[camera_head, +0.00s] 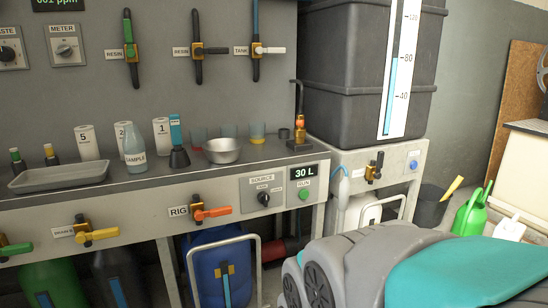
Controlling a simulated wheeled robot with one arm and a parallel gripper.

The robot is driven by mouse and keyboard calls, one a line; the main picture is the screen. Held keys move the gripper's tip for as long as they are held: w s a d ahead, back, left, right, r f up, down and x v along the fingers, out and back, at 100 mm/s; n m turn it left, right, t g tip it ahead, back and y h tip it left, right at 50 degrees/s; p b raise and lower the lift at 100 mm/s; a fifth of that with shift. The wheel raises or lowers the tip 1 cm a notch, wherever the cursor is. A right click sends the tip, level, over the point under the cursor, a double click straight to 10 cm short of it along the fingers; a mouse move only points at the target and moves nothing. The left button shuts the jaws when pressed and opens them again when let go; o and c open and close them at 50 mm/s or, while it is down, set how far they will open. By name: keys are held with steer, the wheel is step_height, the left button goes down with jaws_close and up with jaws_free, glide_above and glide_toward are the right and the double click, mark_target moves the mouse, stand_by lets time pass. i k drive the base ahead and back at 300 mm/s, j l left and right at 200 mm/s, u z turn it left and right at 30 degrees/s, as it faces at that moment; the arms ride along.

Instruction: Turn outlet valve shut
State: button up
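Several valves with brass bodies and coloured levers are in view. One with a black lever (379,165) is on the white stand under the big dark tank (345,75); its lever points up, and its small label is too small to read. On the bench front are the orange-lever RIG valve (211,213), a yellow-lever valve (98,235) and a green-lever valve (14,249), all with levers pointing sideways to the right. I cannot read the word outlet on any label. My gripper is not in view; a grey and teal part, probably mine, fills the lower right.
Wall valves have a green lever (129,32) pointing up, a black lever (213,50) and a white lever (270,50) pointing right. The bench holds a tray (60,176), bottles and a metal bowl (222,150). A green watering can (470,216) and dark bucket (431,208) stand at right.

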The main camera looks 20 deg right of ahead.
mark_target(378, 176)
steer(key=z, duration=1.2)
